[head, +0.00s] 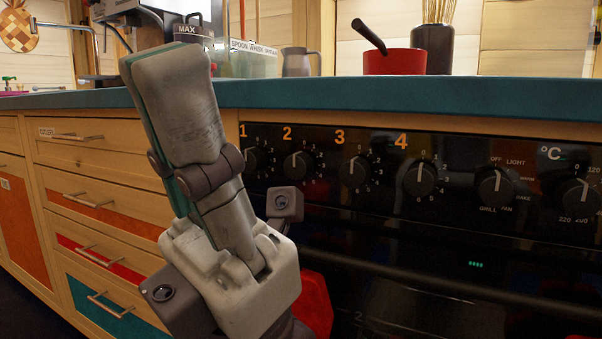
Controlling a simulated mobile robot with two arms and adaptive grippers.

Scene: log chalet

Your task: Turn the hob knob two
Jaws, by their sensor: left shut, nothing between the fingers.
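Hob knob two (295,166) is a round black knob with a pale pointer mark, under the orange number 2 on the black oven panel. Its pointer looks close to upright, near the 0. My left gripper (165,55) rises in front of the cabinet to the left of the panel. Its fingers are shut together, empty, and point up and to the left, above the counter edge in the picture. The gripper is apart from knob two, and its base sits lower left of the knob. My right gripper is out of view.
Knob one (253,161) is partly beside my gripper; knobs three (355,171) and four (420,178) sit to the right. The oven handle (420,280) runs below the panel. A red pot (394,62) stands on the teal counter (400,98). Drawers (85,150) fill the left.

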